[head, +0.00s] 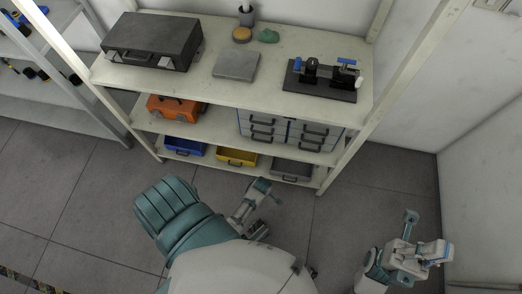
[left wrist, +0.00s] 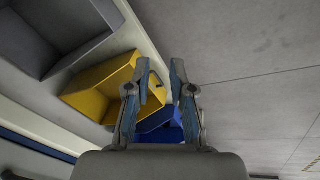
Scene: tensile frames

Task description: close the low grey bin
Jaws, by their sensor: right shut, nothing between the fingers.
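The low grey bin (head: 291,170) sits at the right end of the bottom shelf in the head view. In the left wrist view, the open-topped grey bin (left wrist: 48,40) shows its inside at the upper left. My left gripper (left wrist: 160,66) is open and empty, with its fingers pointing towards the yellow bin and clear of the grey bin. In the head view my left gripper (head: 268,190) is in front of the bottom shelf, low and partly hard to make out. My right gripper (head: 437,253) is shut and empty over the floor at the lower right, away from the shelf.
A yellow bin (head: 236,156) and a blue bin (head: 185,146) stand left of the grey bin. Above them are an orange toolbox (head: 173,108) and grey drawers (head: 262,125). A shelf post (head: 345,162) stands right of the grey bin. Floor in front is clear.

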